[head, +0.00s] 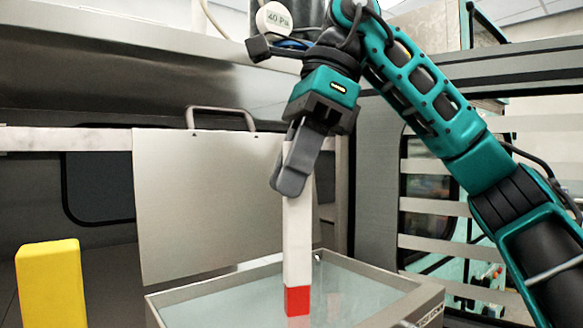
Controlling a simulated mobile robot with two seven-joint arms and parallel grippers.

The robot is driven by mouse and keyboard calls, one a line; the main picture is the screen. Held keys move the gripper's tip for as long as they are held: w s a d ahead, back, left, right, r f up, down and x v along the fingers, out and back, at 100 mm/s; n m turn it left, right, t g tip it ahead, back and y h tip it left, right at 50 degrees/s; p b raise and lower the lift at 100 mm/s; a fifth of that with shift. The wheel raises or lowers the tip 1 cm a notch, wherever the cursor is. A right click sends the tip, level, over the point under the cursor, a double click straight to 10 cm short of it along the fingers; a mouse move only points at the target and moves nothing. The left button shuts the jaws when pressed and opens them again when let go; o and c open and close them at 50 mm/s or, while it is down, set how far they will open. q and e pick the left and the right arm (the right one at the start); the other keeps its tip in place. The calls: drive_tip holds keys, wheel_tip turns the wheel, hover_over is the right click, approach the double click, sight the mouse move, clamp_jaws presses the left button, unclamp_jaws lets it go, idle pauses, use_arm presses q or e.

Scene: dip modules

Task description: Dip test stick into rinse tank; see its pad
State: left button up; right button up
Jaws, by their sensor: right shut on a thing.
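My right gripper (290,185) is shut on the upper part of the test stick (297,240). The stick is a white bar held nearly upright, with a red pad (297,300) at its lower end. The rinse tank (426,300) is an open metal-rimmed box at the bottom centre, with pale bluish liquid inside. I cannot tell whether the pad touches the liquid. My left gripper is not in view.
A grey metal panel (205,220) with a dark handle (220,112) stands upright behind the tank. A yellow block (52,285) stands at the lower left, apart from the tank. A slatted partition (425,212) is at the right, behind my right arm.

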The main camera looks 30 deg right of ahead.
drive_tip(key=shift+r+p, duration=1.1)
drive_tip(key=shift+r, duration=0.45)
drive_tip(key=shift+r+p, duration=0.55)
drive_tip(key=shift+r, duration=3.05)
